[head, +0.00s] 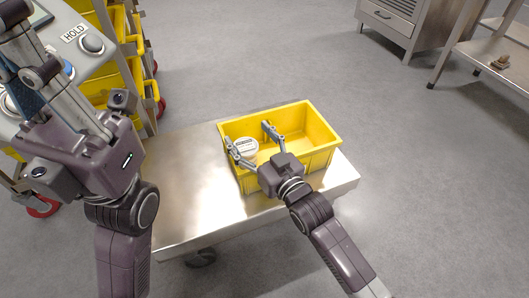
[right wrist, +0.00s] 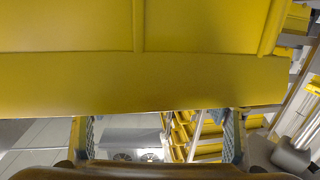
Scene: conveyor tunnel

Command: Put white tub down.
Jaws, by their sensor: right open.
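The white tub (head: 247,147) is upright in the left part of a yellow bin (head: 318,152), in the head view. I cannot tell from here whether its base touches the bin floor. My right gripper (head: 253,139) is over the bin with its fingers spread wide. Its left finger overlaps the tub in the picture, and the other is to the right of it. In the right wrist view the fingers (right wrist: 158,138) are apart with nothing between them; the tub does not show there. My left gripper (head: 42,75) is raised at the upper left, its jaws unclear.
The bin stands on a low metal cart (head: 185,190) whose left part is bare. A control panel (head: 95,22) and a rack of yellow bins (head: 105,85) stand at the left. A metal cabinet (head: 393,25) and a table (head: 495,70) are at the back right. Floor between is clear.

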